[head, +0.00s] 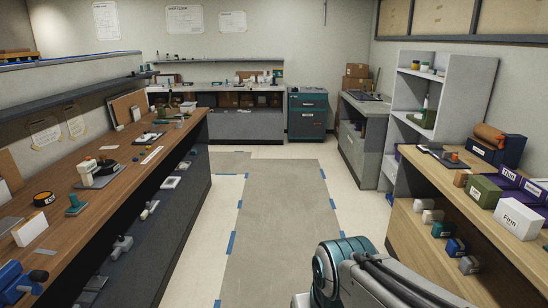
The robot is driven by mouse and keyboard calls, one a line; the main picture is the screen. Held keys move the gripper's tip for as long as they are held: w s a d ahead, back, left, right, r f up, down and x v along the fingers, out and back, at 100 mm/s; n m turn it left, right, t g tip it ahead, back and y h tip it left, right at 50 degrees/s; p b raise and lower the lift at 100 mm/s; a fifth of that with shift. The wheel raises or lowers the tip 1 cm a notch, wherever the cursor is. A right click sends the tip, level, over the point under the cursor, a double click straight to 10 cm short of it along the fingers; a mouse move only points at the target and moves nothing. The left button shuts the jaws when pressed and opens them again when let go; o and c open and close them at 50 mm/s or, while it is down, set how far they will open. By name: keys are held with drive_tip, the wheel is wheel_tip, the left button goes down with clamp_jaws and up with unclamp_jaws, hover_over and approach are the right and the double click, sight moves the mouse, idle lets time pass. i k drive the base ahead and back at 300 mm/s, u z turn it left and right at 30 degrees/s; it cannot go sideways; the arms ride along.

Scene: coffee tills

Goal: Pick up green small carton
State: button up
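A small green carton (482,191) sits on the wooden counter at the right. A white box (518,218) with dark lettering stands just in front of it, and purple boxes (510,176) stand behind and to its right. A small brown block (461,178) is at its left. My arm shows at the bottom, but my gripper is not in the picture, so what it holds cannot be seen.
The right counter (433,190) has an open lower shelf with several small items. A long wooden bench (120,195) with tools and boxes runs along the left. The floor aisle (275,215) between them is clear, with blue tape marks.

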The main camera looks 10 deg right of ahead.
sight(483, 192)
drive_tip(key=z, duration=0.3)
drive_tip(key=i, duration=1.6)
drive_tip(key=z, duration=1.5)
drive_tip(key=i, duration=1.5)
drive_tip(key=z, duration=0.9)
drive_tip(key=i, duration=0.3)
drive_tip(key=z, duration=0.05)
